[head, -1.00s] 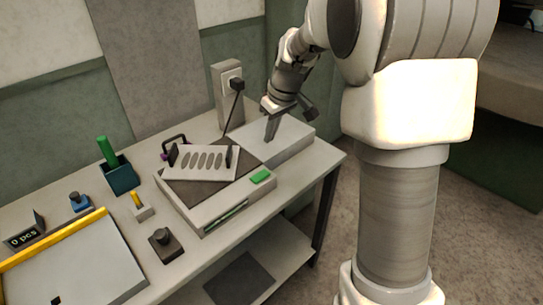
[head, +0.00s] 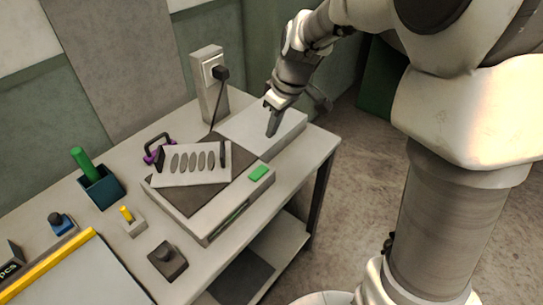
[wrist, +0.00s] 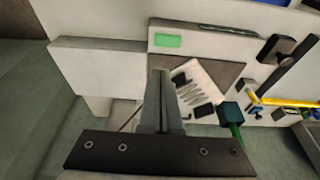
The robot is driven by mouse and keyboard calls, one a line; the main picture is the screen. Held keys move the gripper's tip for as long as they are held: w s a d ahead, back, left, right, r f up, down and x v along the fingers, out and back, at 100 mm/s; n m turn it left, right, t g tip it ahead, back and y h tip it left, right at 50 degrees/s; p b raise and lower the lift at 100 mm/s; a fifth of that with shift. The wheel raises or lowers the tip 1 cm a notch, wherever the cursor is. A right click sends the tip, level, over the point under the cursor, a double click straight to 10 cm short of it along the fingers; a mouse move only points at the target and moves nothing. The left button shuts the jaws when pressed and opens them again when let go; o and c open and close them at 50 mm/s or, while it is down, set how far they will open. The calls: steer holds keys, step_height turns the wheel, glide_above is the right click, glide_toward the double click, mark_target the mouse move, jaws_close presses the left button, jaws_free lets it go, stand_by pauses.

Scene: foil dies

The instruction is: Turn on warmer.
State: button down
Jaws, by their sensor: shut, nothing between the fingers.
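The warmer appears to be the low grey unit (head: 200,222) with a dark top on the table. A green button or switch (head: 259,173) sits at its right front corner; the green patch also shows in the wrist view (wrist: 168,41). A white slotted plate (head: 193,178) with dark upright ends lies on the dark top. My gripper (head: 271,134) is shut and empty, pointing down over the white block behind and right of the unit, apart from the green switch. In the wrist view the closed fingers (wrist: 160,80) overlap the slotted plate's edge.
A post with a socket and black plug (head: 220,73) stands behind, its cable running down. The white block (head: 286,138) adjoins the unit.

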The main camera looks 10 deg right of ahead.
steer(key=shift+f, duration=0.1)
stand_by(0.5)
glide_toward(263, 169)
steer(key=x, duration=0.5)
steer(key=shift+w+a+f+b, duration=0.1)
steer(key=shift+w+a+b, duration=0.05)
steer(key=shift+a+b, duration=0.15)
steer(key=shift+f, duration=0.6)
steer(key=shift+d, duration=0.1)
steer(key=shift+w+d+f+b, duration=0.1)
steer(key=shift+w+f+b, duration=0.1)
steer(key=shift+f+b, duration=0.45)
steer(key=shift+s+r, duration=0.1)
steer(key=shift+r, duration=0.25)
